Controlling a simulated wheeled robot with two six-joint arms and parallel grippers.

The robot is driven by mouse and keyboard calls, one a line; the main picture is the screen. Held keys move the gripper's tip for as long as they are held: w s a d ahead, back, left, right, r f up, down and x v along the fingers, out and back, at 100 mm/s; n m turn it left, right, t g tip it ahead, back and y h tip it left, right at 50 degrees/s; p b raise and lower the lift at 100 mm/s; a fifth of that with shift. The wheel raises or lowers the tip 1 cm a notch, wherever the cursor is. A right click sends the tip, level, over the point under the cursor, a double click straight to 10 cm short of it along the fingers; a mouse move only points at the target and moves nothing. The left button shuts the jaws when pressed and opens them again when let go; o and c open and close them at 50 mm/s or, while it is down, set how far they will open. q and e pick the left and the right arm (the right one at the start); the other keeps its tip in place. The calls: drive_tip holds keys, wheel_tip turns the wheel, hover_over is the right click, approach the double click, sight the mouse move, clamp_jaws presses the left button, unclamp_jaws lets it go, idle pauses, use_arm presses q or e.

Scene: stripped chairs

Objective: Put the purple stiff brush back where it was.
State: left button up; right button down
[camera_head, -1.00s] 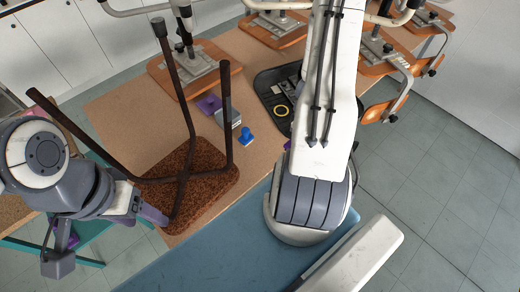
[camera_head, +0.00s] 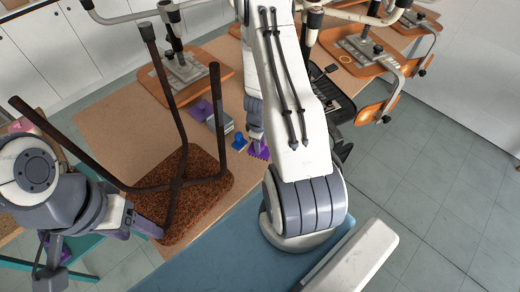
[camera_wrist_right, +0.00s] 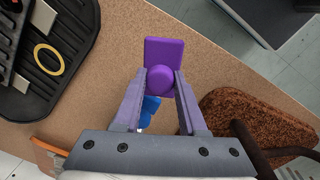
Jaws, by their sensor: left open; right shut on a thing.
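The purple stiff brush (camera_head: 259,153) is in my right gripper (camera_head: 257,138), over the tan table just right of a small blue object. In the right wrist view the brush (camera_wrist_right: 163,50) has a rectangular purple block and a round knob. The right gripper (camera_wrist_right: 161,78) is shut on the knob. Whether the brush touches the table is unclear. My left gripper (camera_head: 103,250) is open at the lower left, with one finger close to the brown chair seat's near edge.
An upturned chair with a brown seat (camera_head: 205,185) and dark legs stands on the table (camera_head: 105,125). The blue object (camera_head: 239,141), a grey block (camera_head: 221,122) and a purple flat piece (camera_head: 197,110) lie beyond. The black tray (camera_wrist_right: 30,85) holds a yellow ring.

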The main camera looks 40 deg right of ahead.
drive_tip(key=shift+f+b, duration=1.95)
drive_tip(key=shift+f, duration=0.25)
drive_tip(key=shift+c, duration=2.3)
unclamp_jaws()
drive_tip(key=r+p, duration=0.3)
drive_tip(key=r, duration=0.1)
drive_tip(key=r+p, duration=0.3)
drive_tip(key=r, duration=0.1)
drive_tip(key=a+r+p, duration=0.1)
drive_tip(key=r+p, duration=0.3)
drive_tip(key=shift+s+r, duration=0.2)
drive_tip(key=shift+s, duration=0.05)
